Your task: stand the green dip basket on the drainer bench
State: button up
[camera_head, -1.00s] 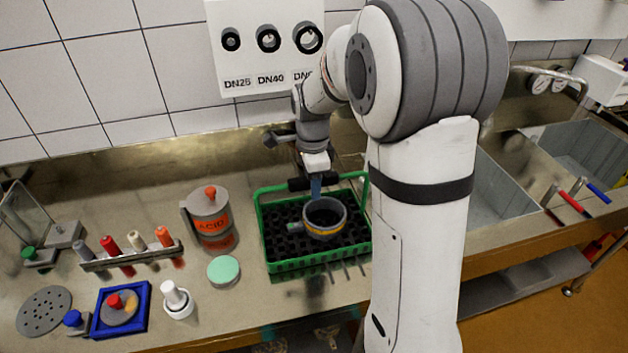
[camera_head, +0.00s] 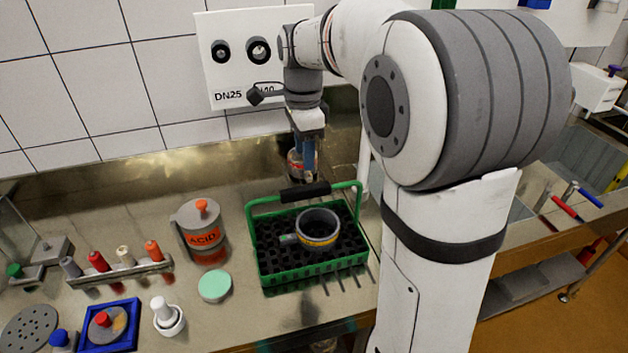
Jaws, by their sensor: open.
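The green dip basket (camera_head: 312,272) stands on the steel bench top, left of my arm's column. Its green handle with a black grip (camera_head: 305,191) arches over it. A grey cup with a yellow band (camera_head: 318,228) sits in the basket on the black grid. My gripper (camera_head: 304,172) points down above and behind the black grip, its blue fingers apart from it as far as I can see. It is open and holds nothing. I cannot make out which surface is the drainer bench.
A grey ACID can (camera_head: 200,228) and a mint-green disc (camera_head: 214,286) stand left of the basket. A rack of coloured pegs (camera_head: 120,273) and a blue tray (camera_head: 108,325) are further left. A jar (camera_head: 295,163) stands behind my gripper. Sinks lie to the right, partly hidden by my arm.

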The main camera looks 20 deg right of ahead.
jog(key=s+f+n+t, duration=0.1)
jog(key=s+f+n, duration=0.1)
jog(key=s+n, duration=0.7)
jog(key=s+f+n+t, duration=0.2)
jog(key=s+n, duration=0.6)
jog(key=s, duration=0.4)
jog(key=shift+s+f+n+t, duration=0.25)
jog(key=shift+f+n+t, duration=0.05)
jog(key=shift+f+n, duration=0.1)
jog(key=shift+d, duration=0.1)
jog(key=shift+f+b, duration=0.3)
